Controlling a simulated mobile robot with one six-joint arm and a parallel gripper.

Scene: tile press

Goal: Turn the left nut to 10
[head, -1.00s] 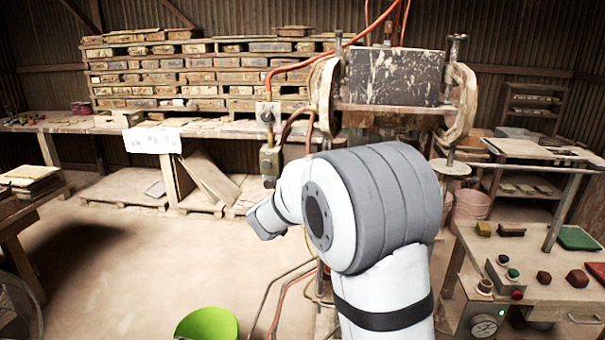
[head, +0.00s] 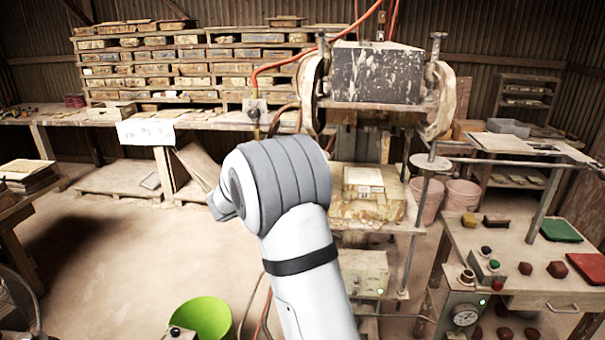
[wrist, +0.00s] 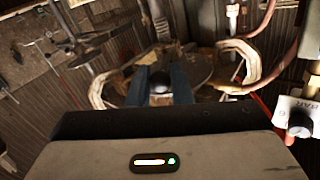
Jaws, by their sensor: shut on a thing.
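The press (head: 376,75) stands right of centre in the head view, with a paint-spattered dark block on top. A right threaded post (head: 437,45) rises beside the block. A thinner left post (head: 322,50) stands at the other side; I cannot make out a nut or scale number on it. In the wrist view my gripper (wrist: 160,88) is shut on a small dark rounded thing (wrist: 160,81), with a blue-grey finger on each side. I cannot tell whether this is the left nut.
A valve or switch box (wrist: 296,112) with a lettered label hangs close at the right in the wrist view. A green bucket (head: 203,318) stands on the floor. A control table (head: 525,262) is at the right. Open floor lies at the left.

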